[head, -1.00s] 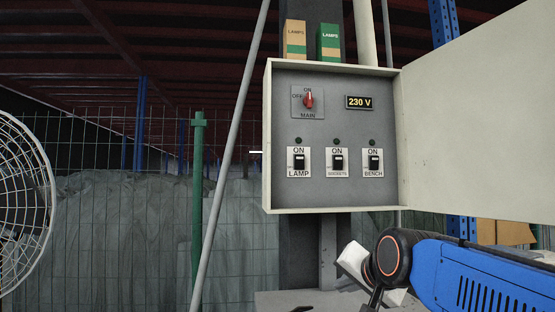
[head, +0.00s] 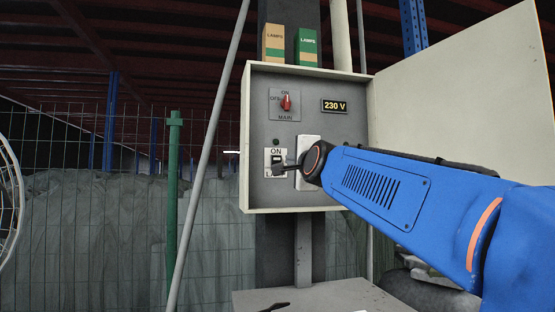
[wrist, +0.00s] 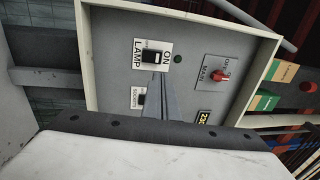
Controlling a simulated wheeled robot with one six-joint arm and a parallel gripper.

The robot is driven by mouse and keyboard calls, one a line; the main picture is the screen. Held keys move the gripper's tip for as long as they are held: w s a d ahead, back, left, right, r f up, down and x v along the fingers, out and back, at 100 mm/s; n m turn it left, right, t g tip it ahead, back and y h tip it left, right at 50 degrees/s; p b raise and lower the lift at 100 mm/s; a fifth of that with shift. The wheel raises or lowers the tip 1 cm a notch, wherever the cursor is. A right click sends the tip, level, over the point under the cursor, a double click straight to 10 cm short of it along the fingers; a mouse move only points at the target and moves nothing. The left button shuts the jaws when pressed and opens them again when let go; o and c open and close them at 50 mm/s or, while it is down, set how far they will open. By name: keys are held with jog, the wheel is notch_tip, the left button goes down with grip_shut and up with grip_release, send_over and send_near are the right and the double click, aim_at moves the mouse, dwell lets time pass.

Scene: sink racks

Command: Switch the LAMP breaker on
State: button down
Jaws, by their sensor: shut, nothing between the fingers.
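The LAMP breaker (head: 277,158) is a black switch on a white plate at the lower left of the open panel box. Its plate is partly covered by my gripper in the head view. In the wrist view the LAMP breaker (wrist: 150,56) shows with its lettering turned sideways. My gripper (head: 271,173) is shut and empty, its tip at the lower part of the LAMP plate. In the wrist view the closed fingers (wrist: 160,77) end close to the switch; I cannot tell whether they touch it. The lever's position is unclear.
The red MAIN knob (head: 286,103) stands upright, beside a lit 230 V display (head: 334,106). The SOCKETS breaker (wrist: 141,97) is partly behind my fingers. The open door (head: 465,90) stands at the right. Two LAMPS boxes (head: 306,46) stand above the box.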

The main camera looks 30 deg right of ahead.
aim_at(276, 157)
jog(key=x, duration=1.3)
jog(key=shift+w+d, duration=0.1)
jog(key=shift+w, duration=0.35)
jog(key=shift+w+r, duration=0.1)
jog(key=shift+w, duration=0.15)
jog(key=v, duration=1.7)
jog(key=shift+s+r, duration=0.3)
jog(key=shift+r, duration=0.05)
